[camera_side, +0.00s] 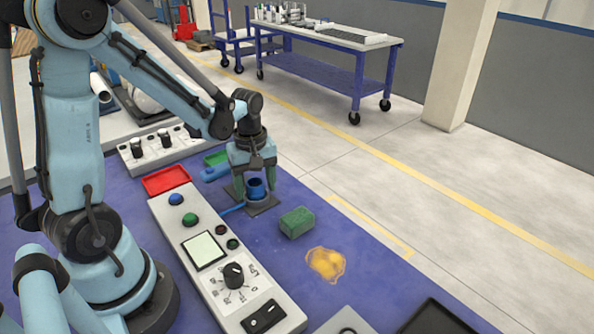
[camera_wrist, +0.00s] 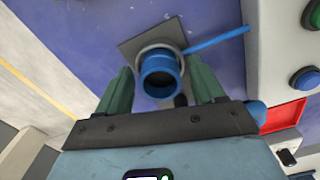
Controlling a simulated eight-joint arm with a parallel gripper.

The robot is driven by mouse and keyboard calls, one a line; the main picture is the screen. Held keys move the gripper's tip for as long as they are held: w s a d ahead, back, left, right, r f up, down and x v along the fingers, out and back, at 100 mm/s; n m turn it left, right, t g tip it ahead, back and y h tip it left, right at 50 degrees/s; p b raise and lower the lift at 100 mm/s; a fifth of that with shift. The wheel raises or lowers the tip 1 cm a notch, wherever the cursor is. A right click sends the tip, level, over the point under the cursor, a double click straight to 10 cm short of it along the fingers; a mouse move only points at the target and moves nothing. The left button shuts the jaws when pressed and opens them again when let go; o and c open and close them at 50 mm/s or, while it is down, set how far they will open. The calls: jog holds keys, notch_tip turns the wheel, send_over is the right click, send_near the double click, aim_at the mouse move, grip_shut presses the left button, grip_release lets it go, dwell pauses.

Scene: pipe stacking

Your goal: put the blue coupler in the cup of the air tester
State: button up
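The blue coupler (camera_side: 256,186) stands upright in the grey cup (camera_side: 258,203) of the air tester, which sits on a dark square plate (camera_side: 266,209). In the wrist view the coupler (camera_wrist: 160,82) shows its open end, with the cup's grey rim (camera_wrist: 143,57) around its lower part. My gripper (camera_side: 255,188) is over the cup, its green fingers on either side of the coupler. In the wrist view the fingers of my gripper (camera_wrist: 160,75) stand apart, with narrow gaps to the coupler. How deep the coupler sits is hidden.
A blue hose (camera_wrist: 218,42) runs from the cup toward the control panel (camera_side: 223,250). A red tray (camera_side: 166,180) is at the left. A dark tray (camera_side: 436,318) is at the front edge.

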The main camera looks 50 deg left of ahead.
aim_at(255, 182)
jog(key=shift+r, duration=0.15)
notch_tip(255, 182, up, 11)
jog(key=s+d+m+t, duration=0.3)
jog(key=d+m+t, duration=0.4)
jog(key=m, duration=0.8)
jog(key=d, duration=0.3)
jog(key=shift+r, duration=0.1)
dwell(0.5)
